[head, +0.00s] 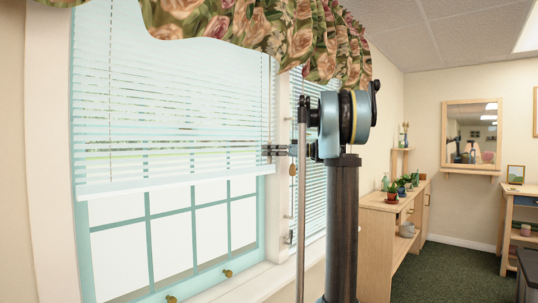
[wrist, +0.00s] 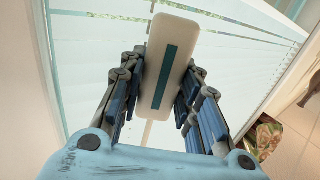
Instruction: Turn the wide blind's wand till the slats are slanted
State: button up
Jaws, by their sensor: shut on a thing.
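The wide blind (head: 170,100) is pale blue with horizontal slats. It covers the upper part of the large window in the head view, its bottom rail (head: 170,180) hanging above the sill. Thin gaps with light and greenery show between the slats. My gripper (head: 268,152) is at the blind's right edge. In the wrist view its fingers (wrist: 158,85) stand on both sides of a white, flat wand handle (wrist: 172,35) with a teal stripe, shut on it. A thin pale rod shows below the handle. The wand is hard to make out in the head view.
A narrower blind (head: 312,110) hangs on the window to the right. A floral valance (head: 250,25) hangs above, close to my arm. A wooden shelf unit (head: 378,212) with potted plants stands along the wall to the right. Green carpet (head: 450,262) lies open beyond.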

jog(key=shift+g, duration=0.3)
jog(key=shift+w, duration=0.1)
jog(key=o, duration=0.8)
jog(key=shift+t, duration=0.6)
